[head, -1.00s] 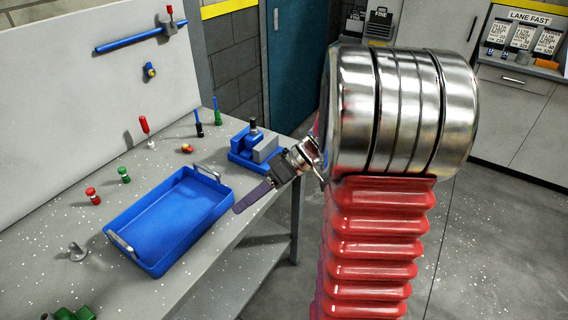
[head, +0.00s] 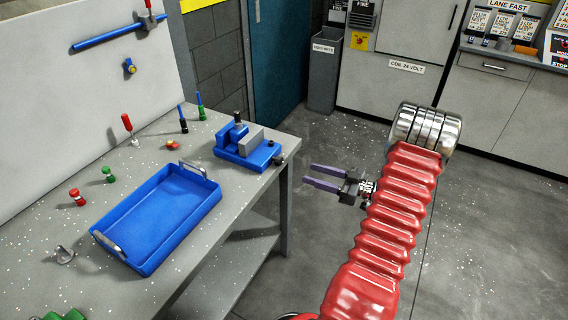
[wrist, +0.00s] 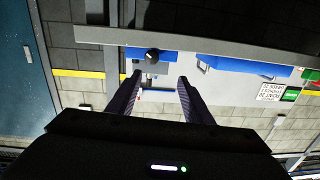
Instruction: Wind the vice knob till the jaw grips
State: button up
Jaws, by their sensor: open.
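The vice (head: 236,152) sits at the bench's far right corner in the head view, blue with a grey metal block at its jaw. Its dark knob (head: 279,160) sticks out of the right end, over the bench edge. In the wrist view the vice (wrist: 172,57) is beyond my fingers and the black knob (wrist: 152,54) faces me. My gripper (head: 309,175) is open and empty, off the bench to the right of the knob and apart from it. Its two dark fingers also show in the wrist view (wrist: 160,76), pointing towards the vice. I cannot tell the jaw gap.
A blue tray (head: 125,215) with metal handles lies on the bench (head: 60,225) left of the vice. Several small red, green and blue tools stand around it. A bin (head: 324,85) and cabinets (head: 410,90) stand behind. The floor right of the bench is clear.

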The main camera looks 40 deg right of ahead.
aim_at(282, 161)
jog(key=shift+s+d+f+t+h, duration=0.15)
jog(key=shift+s+d+f+t, duration=0.1)
jog(key=shift+d, duration=0.2)
jog(key=shift+s+d+f+t+h, duration=0.15)
jog(key=shift+s+d+f, duration=0.1)
jog(key=shift+d, duration=0.2)
jog(key=x, duration=1.4)
jog(key=shift+c, duration=0.4)
jog(key=c, duration=0.9)
jog(key=shift+c, duration=0.2)
